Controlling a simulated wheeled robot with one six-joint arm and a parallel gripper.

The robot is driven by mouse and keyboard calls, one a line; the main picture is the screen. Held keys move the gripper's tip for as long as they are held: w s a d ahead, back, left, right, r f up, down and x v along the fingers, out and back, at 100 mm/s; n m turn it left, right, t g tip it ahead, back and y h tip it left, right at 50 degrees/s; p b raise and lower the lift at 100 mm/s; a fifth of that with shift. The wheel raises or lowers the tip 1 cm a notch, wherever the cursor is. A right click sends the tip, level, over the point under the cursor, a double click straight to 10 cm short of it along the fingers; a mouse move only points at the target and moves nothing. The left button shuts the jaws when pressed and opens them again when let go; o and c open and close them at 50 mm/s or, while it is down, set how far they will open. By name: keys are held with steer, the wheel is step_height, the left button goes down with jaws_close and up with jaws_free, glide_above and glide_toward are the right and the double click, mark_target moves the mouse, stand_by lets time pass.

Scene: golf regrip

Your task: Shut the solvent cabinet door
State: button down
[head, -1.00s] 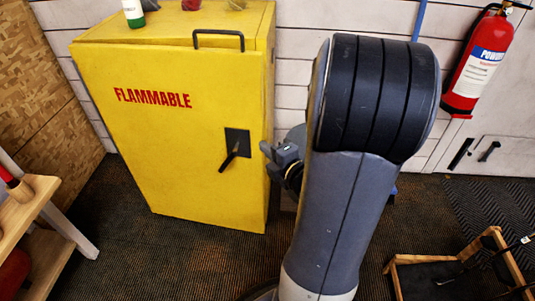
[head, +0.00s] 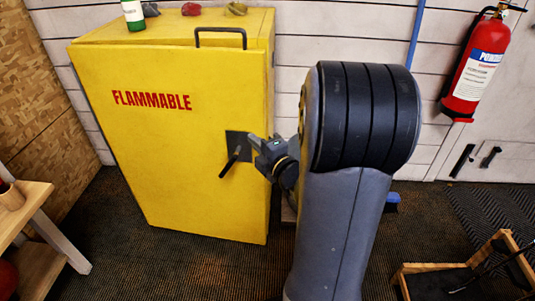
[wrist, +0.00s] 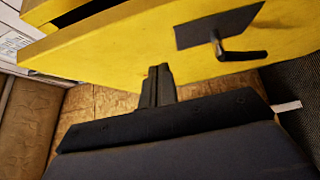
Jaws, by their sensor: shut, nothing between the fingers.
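The yellow solvent cabinet's door (head: 170,165) carries red FLAMMABLE lettering and a black lever handle (head: 230,160) on a dark plate near its right edge. In the wrist view the door (wrist: 130,62) fills the upper part, its handle (wrist: 240,54) at the upper right. A dark gap at the upper left there suggests the door stands slightly ajar. My gripper (head: 252,140) is at the door's right edge, beside the handle plate. Its fingers are shut and empty, with the tips (wrist: 158,70) at the door's edge in the wrist view. I cannot tell whether they touch it.
A green bottle (head: 133,14) and small items stand on the cabinet top. A red extinguisher (head: 478,68) hangs on the white wall at right. A wooden bench (head: 35,215) is at lower left and a wooden frame (head: 450,268) at lower right. Dark carpet lies clear before the cabinet.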

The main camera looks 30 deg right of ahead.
mark_target(249, 124)
steer(key=w+d, duration=0.1)
steer(key=w, duration=0.1)
steer(key=w+d, duration=0.1)
steer(key=w, duration=0.1)
steer(key=shift+d, duration=0.1)
steer(key=shift+w+d, duration=0.1)
steer(key=shift+d, duration=0.05)
steer(key=shift+w, duration=0.1)
